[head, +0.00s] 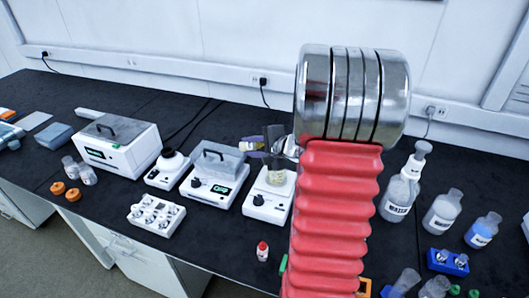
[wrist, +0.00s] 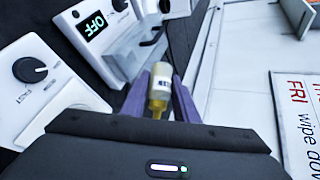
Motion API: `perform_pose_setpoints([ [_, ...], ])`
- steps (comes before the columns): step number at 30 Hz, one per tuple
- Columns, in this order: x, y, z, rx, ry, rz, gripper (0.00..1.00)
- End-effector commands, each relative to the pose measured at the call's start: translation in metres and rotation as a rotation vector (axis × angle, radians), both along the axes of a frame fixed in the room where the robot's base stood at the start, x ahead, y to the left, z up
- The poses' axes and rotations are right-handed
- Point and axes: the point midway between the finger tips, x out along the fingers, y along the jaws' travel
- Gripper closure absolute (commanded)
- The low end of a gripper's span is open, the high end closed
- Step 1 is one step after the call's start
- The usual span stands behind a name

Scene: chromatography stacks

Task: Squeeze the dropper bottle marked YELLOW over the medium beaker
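My gripper (wrist: 159,98) has purple fingers on either side of a small dropper bottle (wrist: 160,85). The bottle has a pale label, only partly readable, and yellowish contents. It is tilted well off upright. In the head view the purple fingers and the pale bottle (head: 252,147) are in the air, just left of my red arm. I cannot tell the beaker's size class.
A second white device with a clear cover (head: 217,165) and a balance-like unit (head: 168,168) stand left of the stirrer. A small red-capped bottle (head: 262,251) stands in front. A wash bottle (head: 402,185) and other bottles are at the right.

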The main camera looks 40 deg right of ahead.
Motion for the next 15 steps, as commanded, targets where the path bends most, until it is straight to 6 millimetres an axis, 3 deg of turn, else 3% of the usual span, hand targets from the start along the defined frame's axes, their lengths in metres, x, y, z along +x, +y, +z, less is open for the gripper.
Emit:
perform_pose_setpoints([
  [7, 0.036, 0.078, 0.003, -0.002, -0.019, 0.058, 0.77],
  [15, 0.058, 0.165, 0.002, -0.001, -0.023, 0.116, 0.77],
])
